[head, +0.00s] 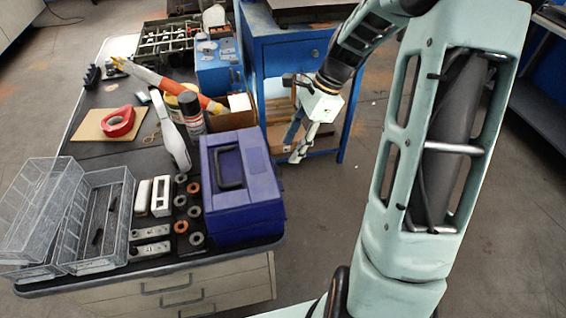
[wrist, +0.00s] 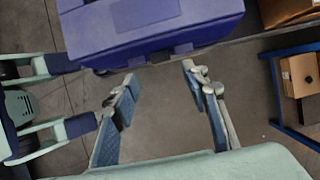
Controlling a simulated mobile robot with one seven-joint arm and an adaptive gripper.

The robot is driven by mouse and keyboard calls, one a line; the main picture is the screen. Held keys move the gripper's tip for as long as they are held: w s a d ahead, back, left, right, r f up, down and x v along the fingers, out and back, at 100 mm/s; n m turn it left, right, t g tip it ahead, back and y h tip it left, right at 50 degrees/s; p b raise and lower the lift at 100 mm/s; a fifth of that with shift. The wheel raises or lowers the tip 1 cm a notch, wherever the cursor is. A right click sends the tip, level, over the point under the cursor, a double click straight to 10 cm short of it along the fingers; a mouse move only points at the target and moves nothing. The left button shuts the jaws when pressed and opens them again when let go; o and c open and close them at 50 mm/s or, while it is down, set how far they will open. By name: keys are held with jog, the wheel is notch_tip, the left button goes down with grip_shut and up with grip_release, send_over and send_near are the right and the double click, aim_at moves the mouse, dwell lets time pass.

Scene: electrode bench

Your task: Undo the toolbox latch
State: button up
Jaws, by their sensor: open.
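The purple-blue toolbox (head: 241,190) stands closed at the right edge of the bench, its dark carry handle (head: 228,168) lying on the lid. In the wrist view the toolbox (wrist: 100,35) fills the top of the picture, ahead of the fingertips. A small tab (wrist: 183,48) on its lower edge may be the latch; I cannot tell its state. My gripper (head: 293,147) is right of the toolbox, beyond the bench edge, pointing down. In the wrist view my gripper (wrist: 157,78) is open and empty, with floor between its fingers and a gap to the toolbox.
Clear plastic bins (head: 100,215) stand at the bench's left. Several small rings and metal parts lie left of the toolbox. A spray can (head: 191,117) and a cardboard box (head: 236,115) stand behind it. A blue workbench (head: 288,60) is behind my gripper.

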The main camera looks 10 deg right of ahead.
aim_at(280, 170)
jog(key=x, duration=0.7)
jog(key=shift+a+f, duration=0.1)
jog(key=shift+f, duration=0.2)
jog(key=shift+c, duration=0.4)
grip_shut()
